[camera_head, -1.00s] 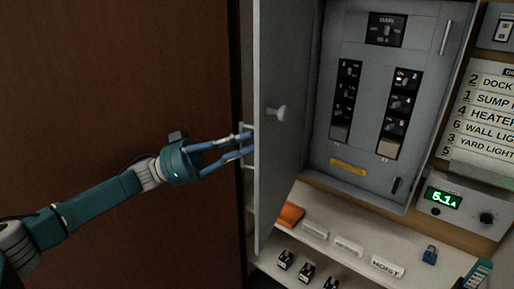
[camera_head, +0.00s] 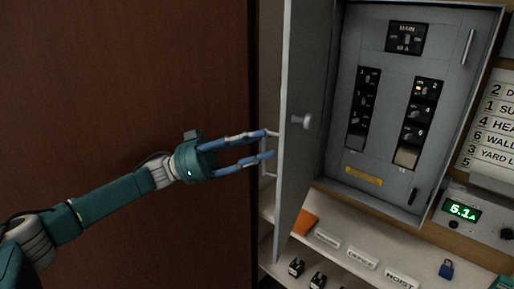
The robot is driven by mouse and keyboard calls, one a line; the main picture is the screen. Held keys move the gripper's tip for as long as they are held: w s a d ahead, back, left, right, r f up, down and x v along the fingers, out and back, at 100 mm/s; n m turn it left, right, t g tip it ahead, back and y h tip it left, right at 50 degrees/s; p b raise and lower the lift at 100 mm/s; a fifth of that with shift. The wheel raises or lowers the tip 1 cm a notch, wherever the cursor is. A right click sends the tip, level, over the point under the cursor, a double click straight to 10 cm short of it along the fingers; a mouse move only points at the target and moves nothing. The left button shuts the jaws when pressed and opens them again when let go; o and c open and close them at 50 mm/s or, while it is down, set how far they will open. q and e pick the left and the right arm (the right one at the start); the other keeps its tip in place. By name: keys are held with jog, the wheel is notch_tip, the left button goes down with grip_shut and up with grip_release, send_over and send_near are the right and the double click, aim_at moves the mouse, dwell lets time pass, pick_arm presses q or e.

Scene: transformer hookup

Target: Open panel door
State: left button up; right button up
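The grey panel door (camera_head: 302,95) stands swung open on the left side of the grey breaker panel (camera_head: 430,180), seen nearly edge-on. A round knob (camera_head: 301,120) is on its inner face, and a pale bar handle (camera_head: 266,170) shows on its outer side. My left gripper (camera_head: 270,144) has its two blue fingers spread apart at the outer side of the door, by the handle. Whether the fingertips touch the handle is hard to tell.
A shelf below the panel holds an orange item (camera_head: 305,222), label plates (camera_head: 361,258), a blue padlock (camera_head: 446,268) and small black parts (camera_head: 296,267). A meter (camera_head: 462,211) reads 5.1A at the right. A brown wall (camera_head: 110,80) fills the left.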

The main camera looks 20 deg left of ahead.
pick_arm(q)
notch_tip(320, 180, up, 9)
jog(key=shift+w+f, duration=0.1)
jog(key=shift+w, duration=0.05)
jog(key=shift+c, duration=0.6)
